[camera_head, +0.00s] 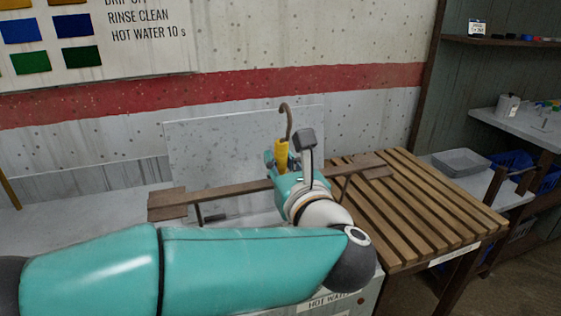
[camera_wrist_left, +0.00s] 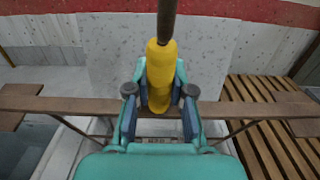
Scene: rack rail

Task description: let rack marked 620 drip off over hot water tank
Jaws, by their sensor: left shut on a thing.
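My left gripper (camera_head: 283,160) is shut on a yellow grip (camera_head: 282,153) with a brown hook (camera_head: 288,118) curving up from it. In the left wrist view the yellow grip (camera_wrist_left: 160,75) stands upright between the fingers (camera_wrist_left: 160,100). A brown wooden bar (camera_head: 235,189) with wide end boards runs crosswise behind the gripper, with thin struts below it. Whether it belongs to the rack I cannot tell. The hot water tank (camera_head: 335,300), with a partly hidden label, is below, mostly behind my left arm. My right gripper is not in view.
A slatted wooden bench (camera_head: 430,205) stands right of the tank. A pale speckled panel (camera_head: 215,145) rises behind the tank. Further right are a grey tray (camera_head: 461,162), blue crates (camera_head: 513,160) and shelves (camera_head: 520,122). A colour chart (camera_head: 90,40) hangs on the wall.

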